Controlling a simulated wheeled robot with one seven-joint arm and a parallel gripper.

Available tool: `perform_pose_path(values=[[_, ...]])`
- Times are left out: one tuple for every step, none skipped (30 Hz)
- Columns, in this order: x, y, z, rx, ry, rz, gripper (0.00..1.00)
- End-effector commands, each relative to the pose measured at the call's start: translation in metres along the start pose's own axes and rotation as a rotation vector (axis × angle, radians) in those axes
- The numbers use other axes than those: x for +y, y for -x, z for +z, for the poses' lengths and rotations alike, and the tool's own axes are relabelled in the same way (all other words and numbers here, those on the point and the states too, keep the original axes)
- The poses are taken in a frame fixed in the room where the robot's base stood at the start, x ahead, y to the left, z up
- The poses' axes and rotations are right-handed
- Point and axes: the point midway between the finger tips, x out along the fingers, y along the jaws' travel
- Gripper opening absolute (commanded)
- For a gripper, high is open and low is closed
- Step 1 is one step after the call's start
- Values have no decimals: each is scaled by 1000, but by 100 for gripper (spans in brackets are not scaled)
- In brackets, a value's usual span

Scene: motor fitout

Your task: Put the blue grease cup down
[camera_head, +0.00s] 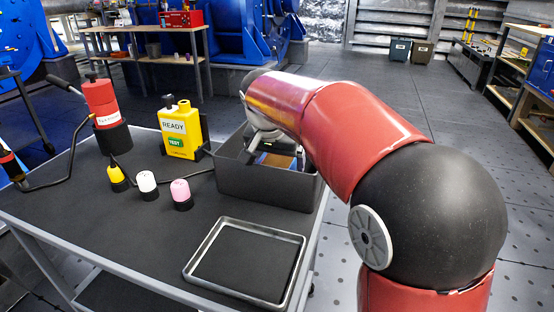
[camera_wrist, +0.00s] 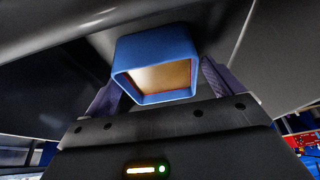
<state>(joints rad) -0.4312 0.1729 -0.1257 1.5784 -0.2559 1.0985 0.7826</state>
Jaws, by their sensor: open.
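The blue grease cup (camera_wrist: 155,52) is a blue square-rimmed cup with a tan inside, seen in the wrist view. It lies between the two dark fingers of my gripper (camera_wrist: 163,88), which is open; whether either finger touches it is hard to tell. In the head view my gripper (camera_head: 268,138) reaches down into the dark grey bin (camera_head: 262,188) at the cart's back right. My arm hides part of the bin's inside and most of the gripper there.
An empty metal-rimmed tray (camera_head: 243,262) lies at the cart's front right. Yellow, white and pink capped pieces (camera_head: 147,183) stand left of the bin. A yellow "READY" tester (camera_head: 180,130) and a red cylinder (camera_head: 100,103) stand behind them. The cart top (camera_head: 100,220) is bare at front left.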

Motion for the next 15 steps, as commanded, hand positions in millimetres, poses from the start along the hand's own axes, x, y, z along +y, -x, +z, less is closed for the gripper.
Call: perform_pose_path(values=[[0, 0, 0, 0, 0, 0, 92], [0, 1, 0, 0, 0, 0, 92], [0, 3, -1, 0, 0, 0, 92], [0, 5, -2, 0, 0, 0, 92], [0, 7, -2, 1, 0, -1, 92], [0, 12, -2, 1, 0, -1, 92], [0, 16, -2, 2, 0, -2, 92], [0, 21, -2, 2, 0, -2, 92], [0, 29, -2, 2, 0, -2, 92], [0, 36, -2, 3, -1, -3, 92], [0, 43, -2, 3, -1, -3, 92], [-1, 52, -2, 3, 0, -4, 92], [-1, 59, -2, 2, 0, -4, 92], [-1, 65, -2, 2, 0, -4, 92], [-1, 74, -2, 2, 0, -3, 92]])
